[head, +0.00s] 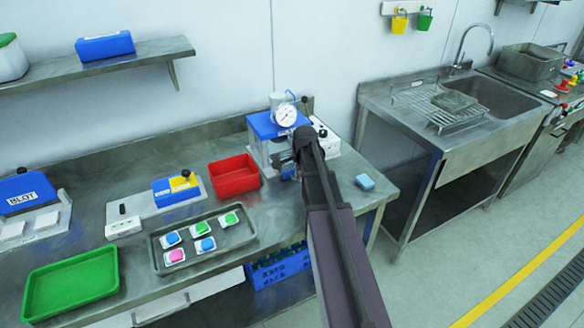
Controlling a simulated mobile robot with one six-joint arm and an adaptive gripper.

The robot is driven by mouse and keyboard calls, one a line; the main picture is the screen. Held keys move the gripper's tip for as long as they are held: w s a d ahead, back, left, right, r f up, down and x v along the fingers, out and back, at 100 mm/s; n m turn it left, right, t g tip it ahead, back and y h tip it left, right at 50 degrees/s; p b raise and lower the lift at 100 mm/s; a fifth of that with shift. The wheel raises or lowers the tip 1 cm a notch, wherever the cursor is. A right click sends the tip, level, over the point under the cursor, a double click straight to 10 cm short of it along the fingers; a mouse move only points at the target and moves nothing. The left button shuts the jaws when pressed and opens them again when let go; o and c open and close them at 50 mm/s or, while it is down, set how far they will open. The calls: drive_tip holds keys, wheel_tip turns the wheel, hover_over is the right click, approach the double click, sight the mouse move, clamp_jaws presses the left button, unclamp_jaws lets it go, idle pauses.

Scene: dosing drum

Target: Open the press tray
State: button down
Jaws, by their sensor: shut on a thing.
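The press (268,140) is a blue-topped metal machine with a round white gauge (286,115), standing against the wall at the back of the bench. My gripper (287,168) is at the front right of the press, low by its tray. My dark arm comes up from the bottom of the view and covers part of the press front. The gripper is small and partly hidden; it is shut on what appears to be the press tray's handle. How far the tray is out cannot be seen.
A red bin (234,176) stands just left of the press. A metal tray (166,262) with several coloured pieces and a green tray (72,284) lie further left. A blue sponge (365,182) lies right of my arm. A sink (500,92) stands at the right.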

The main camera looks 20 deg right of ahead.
drive_tip(key=s, duration=0.7)
drive_tip(key=shift+s, duration=0.25)
drive_tip(key=c, duration=0.7)
unclamp_jaws()
drive_tip(key=shift+w, duration=0.1)
drive_tip(key=shift+d, duration=0.1)
wheel_tip(320, 180, up, 9)
drive_tip(key=p, duration=0.9)
drive_tip(key=shift+r+p, duration=0.55)
drive_tip(key=shift+f, duration=0.1)
